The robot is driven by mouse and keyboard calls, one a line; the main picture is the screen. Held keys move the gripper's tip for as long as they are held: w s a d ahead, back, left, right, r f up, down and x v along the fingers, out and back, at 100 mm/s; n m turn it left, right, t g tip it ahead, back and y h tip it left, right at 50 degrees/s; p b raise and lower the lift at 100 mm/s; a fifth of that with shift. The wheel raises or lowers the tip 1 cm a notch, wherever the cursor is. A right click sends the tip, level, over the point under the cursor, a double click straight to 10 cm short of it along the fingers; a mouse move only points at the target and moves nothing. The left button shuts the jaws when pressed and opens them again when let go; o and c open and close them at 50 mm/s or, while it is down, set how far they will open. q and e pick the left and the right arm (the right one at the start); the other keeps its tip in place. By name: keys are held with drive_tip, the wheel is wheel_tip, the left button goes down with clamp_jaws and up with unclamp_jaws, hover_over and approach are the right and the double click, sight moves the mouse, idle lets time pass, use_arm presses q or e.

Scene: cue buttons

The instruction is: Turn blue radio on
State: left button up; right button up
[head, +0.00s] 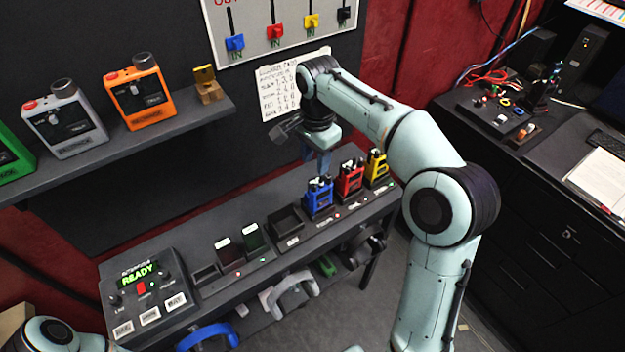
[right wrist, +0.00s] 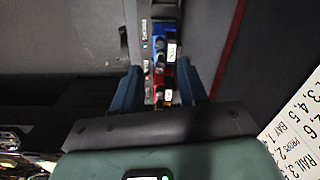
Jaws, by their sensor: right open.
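The blue radio (head: 318,203) stands upright in a charger slot on the dark bench, with a dark knob and stub on top. It also shows in the right wrist view (right wrist: 160,38), beyond the fingers. My right gripper (head: 319,162) is open and empty, with its blue fingers pointing down above the radios. In the right wrist view, the two fingers (right wrist: 158,88) are spread on either side of the radio row. In the head view the fingertips overlap the space just above the blue radio; I cannot tell the exact gap. My left gripper is out of view.
A red radio (head: 349,183) and a yellow radio (head: 377,168) stand close to the right of the blue one. An empty slot (head: 286,220) is to its left. A panel reading READY (head: 140,280) sits at the bench's left end. A shelf (head: 165,140) holds bigger boxes.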

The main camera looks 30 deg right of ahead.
sight(314, 185)
wheel_tip(314, 185, down, 8)
drive_tip(key=shift+a+r+b, duration=0.1)
drive_tip(key=shift+b, duration=0.4)
drive_tip(key=shift+w+f, duration=0.1)
drive_tip(key=shift+f, duration=0.35)
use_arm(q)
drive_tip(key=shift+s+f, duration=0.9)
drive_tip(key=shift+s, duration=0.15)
use_arm(e)
clamp_jaws()
